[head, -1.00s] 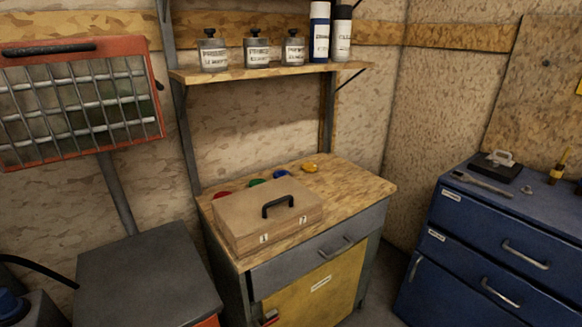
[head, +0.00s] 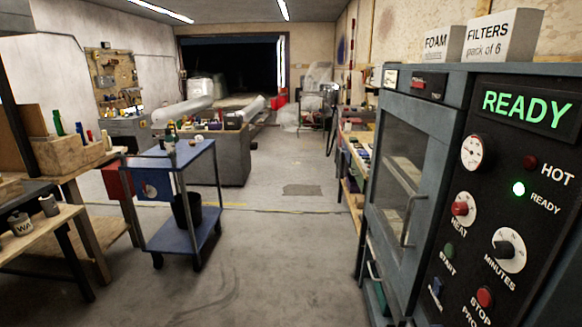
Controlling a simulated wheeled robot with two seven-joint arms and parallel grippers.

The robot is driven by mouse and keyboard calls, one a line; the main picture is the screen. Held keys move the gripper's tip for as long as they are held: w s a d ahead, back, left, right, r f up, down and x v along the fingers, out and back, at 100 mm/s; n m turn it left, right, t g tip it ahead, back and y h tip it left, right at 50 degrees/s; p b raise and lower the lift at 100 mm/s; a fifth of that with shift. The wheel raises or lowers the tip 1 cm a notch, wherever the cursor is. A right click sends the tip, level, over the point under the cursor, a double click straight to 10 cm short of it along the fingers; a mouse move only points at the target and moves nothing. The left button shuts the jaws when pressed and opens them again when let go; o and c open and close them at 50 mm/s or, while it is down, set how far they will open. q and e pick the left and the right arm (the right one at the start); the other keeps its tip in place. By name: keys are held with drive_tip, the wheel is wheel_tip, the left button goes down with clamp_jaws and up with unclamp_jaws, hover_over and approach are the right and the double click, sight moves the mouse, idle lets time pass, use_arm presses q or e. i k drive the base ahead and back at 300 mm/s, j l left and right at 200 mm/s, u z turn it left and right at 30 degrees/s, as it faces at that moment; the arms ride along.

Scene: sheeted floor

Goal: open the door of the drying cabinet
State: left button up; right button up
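The drying cabinet (head: 440,82) stands at the right edge of the head view, grey, with a black control panel. Its door (head: 386,240) has a grey frame around a glass window (head: 402,150) and appears shut. A metal handle (head: 410,222) is on the door's side nearest the control panel. The panel's display (head: 527,105) reads READY in green, and a green lamp (head: 519,188) beside the word READY is lit. Neither of my grippers is in view.
Two boxes, marked FOAM (head: 443,43) and FILTERS (head: 503,38), stand on the cabinet. A blue trolley (head: 178,160) stands left of centre. A wooden workbench (head: 75,165) is at the left. The floor (head: 285,265) between trolley and cabinet is clear.

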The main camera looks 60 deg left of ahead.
sight(445, 125)
drive_tip(key=u, duration=1.35)
